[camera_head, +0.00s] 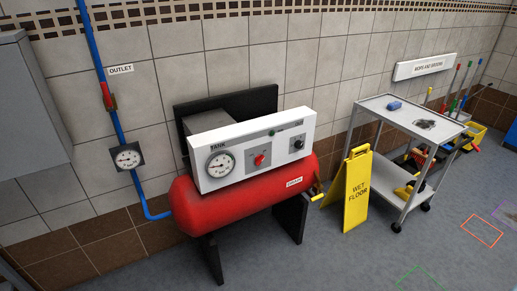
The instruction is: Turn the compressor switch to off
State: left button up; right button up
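The compressor stands against the tiled wall left of centre, with a red tank (225,203) on dark legs. A white control panel (250,147) sits on top of the tank. The panel carries a round gauge (220,164) marked TANK, a red knob (259,160) in the middle and a smaller black knob (298,144) at the right. The labels by the knobs are too small to read, so I cannot tell which one is the compressor switch or how it is set. Neither of my grippers is in view.
A blue pipe (116,122) with a red-handled valve (107,96) and a gauge (127,157) runs down the wall at left. A yellow wet floor sign (357,190) and a grey cart (413,108) stand right of the tank. Floor in front is clear.

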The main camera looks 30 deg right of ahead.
aim_at(258, 159)
jog(key=i+l+z, duration=0.15)
jog(key=i, duration=0.8)
